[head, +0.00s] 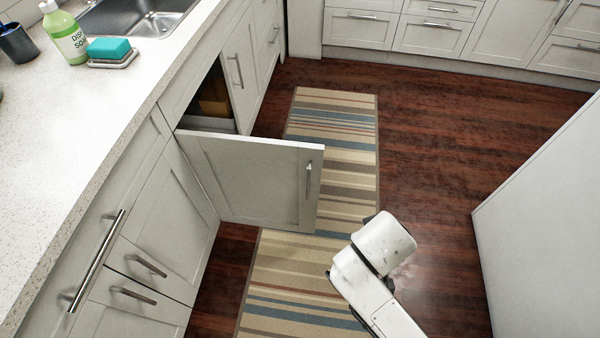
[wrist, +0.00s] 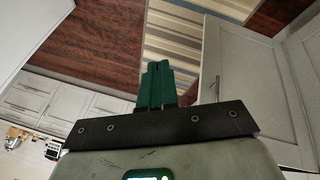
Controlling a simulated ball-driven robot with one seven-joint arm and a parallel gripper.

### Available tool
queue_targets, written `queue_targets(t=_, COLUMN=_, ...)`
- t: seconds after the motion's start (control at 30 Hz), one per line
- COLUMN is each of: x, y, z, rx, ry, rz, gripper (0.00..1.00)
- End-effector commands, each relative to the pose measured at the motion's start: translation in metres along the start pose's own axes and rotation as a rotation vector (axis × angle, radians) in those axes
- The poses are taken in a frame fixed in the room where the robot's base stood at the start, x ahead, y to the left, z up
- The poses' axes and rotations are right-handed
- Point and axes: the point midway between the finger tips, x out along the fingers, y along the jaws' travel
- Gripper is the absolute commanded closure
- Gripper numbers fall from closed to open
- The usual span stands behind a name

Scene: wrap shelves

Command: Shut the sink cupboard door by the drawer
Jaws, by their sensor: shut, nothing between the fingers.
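The sink cupboard door (head: 250,180) stands wide open in the head view, sticking out from the left cabinet row over the striped rug. Its bar handle (head: 308,180) is near its free edge. Behind it the sink cupboard opening (head: 212,100) shows a dark inside with a brown item. My gripper (wrist: 155,68) is in the wrist view, its green fingers shut together and empty. In the head view my white arm is at lower right, short of the door's free edge, and my fingers cannot be made out. A white panelled door face (wrist: 252,80) fills the wrist view's right side.
The drawer front with a long handle (head: 97,258) is at lower left, beside the door's hinge side. The striped rug (head: 300,285) lies on dark wood floor. A white panel (head: 550,215) stands at right. The floor between is clear.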

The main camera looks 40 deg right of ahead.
Motion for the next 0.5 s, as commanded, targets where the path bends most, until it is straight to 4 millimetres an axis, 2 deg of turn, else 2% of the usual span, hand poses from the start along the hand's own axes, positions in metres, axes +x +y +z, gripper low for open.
queue_targets(t=0.03, x=0.026, y=-0.011, z=-0.008, rx=0.057, ry=0.072, rz=0.062, gripper=1.00)
queue_targets(t=0.2, x=0.041, y=-0.032, z=-0.053, rx=0.255, ry=0.379, rz=0.218, gripper=1.00)
queue_targets(t=0.27, x=0.041, y=-0.045, z=-0.067, rx=0.310, ry=0.503, rz=0.245, gripper=1.00)
queue_targets(t=0.4, x=0.029, y=-0.085, z=-0.095, rx=0.403, ry=0.793, rz=0.243, gripper=1.00)
queue_targets(t=0.5, x=0.016, y=-0.113, z=-0.106, rx=0.438, ry=0.960, rz=0.209, gripper=1.00)
